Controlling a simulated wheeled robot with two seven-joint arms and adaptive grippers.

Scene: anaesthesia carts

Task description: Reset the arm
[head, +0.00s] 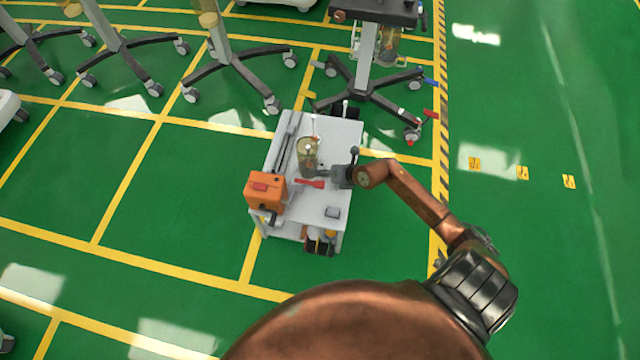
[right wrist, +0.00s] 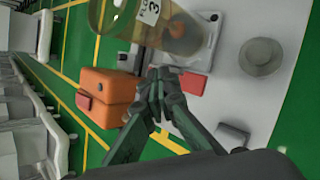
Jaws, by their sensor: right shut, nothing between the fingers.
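My right arm reaches in from the right in the head view. My right gripper (head: 318,174) is over the white cart top (head: 343,132), close to a clear canister with yellowish contents (head: 308,152). In the right wrist view, the fingers of my right gripper (right wrist: 160,76) are shut with nothing between them. Their tips are just below the canister (right wrist: 178,30), which bears a label with a 3. I cannot tell whether they touch it. My left arm and gripper are out of view.
An orange box (head: 264,190) sits at the cart's front left corner. Green floor to the right is open.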

